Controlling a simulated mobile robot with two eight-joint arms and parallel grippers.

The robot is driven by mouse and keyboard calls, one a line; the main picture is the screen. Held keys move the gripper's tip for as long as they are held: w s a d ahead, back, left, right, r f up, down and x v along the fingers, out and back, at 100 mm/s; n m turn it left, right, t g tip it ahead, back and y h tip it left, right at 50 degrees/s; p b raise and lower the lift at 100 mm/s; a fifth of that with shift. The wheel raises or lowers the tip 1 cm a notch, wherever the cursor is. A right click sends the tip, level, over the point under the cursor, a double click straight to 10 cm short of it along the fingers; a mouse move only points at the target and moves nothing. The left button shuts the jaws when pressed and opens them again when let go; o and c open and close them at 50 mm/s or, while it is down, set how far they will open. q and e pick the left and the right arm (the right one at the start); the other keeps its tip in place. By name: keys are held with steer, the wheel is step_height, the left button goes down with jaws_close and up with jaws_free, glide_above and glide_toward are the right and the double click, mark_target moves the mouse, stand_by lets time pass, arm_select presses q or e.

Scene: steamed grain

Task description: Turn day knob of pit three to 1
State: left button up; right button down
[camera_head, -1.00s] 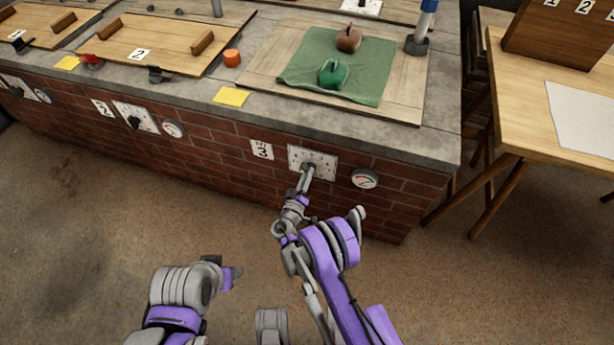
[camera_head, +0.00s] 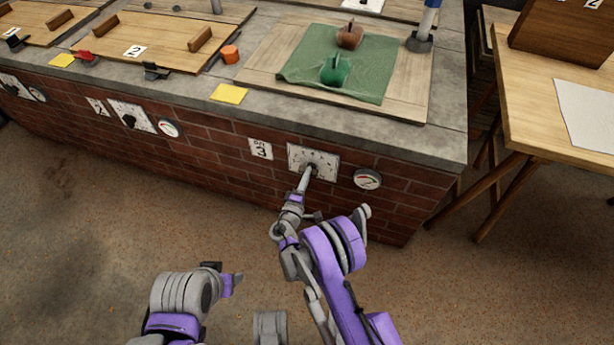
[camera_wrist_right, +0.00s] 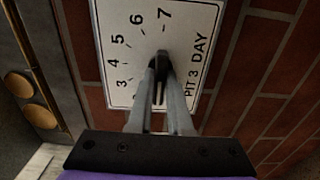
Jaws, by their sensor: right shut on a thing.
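The pit 3 day dial plate (camera_head: 325,160) is a white panel on the brick front, right of the number 3 label (camera_head: 261,149). In the right wrist view the plate (camera_wrist_right: 112,18) reads "PIT 3 DAY", with 3 to 7 visible; the lower numbers are hidden by my fingers. My right gripper (camera_head: 309,172) is at the plate, its fingers closed around the dark day knob (camera_wrist_right: 161,62). Which number the knob points to cannot be told. My left gripper (camera_head: 228,281) is low in the head view, away from the counter; its jaws are unclear.
A round gauge (camera_head: 367,179) sits just right of the plate. Above it, the concrete counter holds a green cloth (camera_head: 372,75) and a yellow note (camera_head: 229,93). A wooden table (camera_head: 530,90) stands at the right. The floor in front is clear.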

stand_by(0.3)
steer(key=c, duration=0.8)
jaws_free()
steer(key=shift+c, duration=0.2)
steer(key=p+v, duration=0.1)
steer(key=v, duration=0.9)
steer(key=shift+s+a+p, duration=0.15)
steer(key=shift+s+p, duration=0.2)
steer(key=shift+s, duration=0.05)
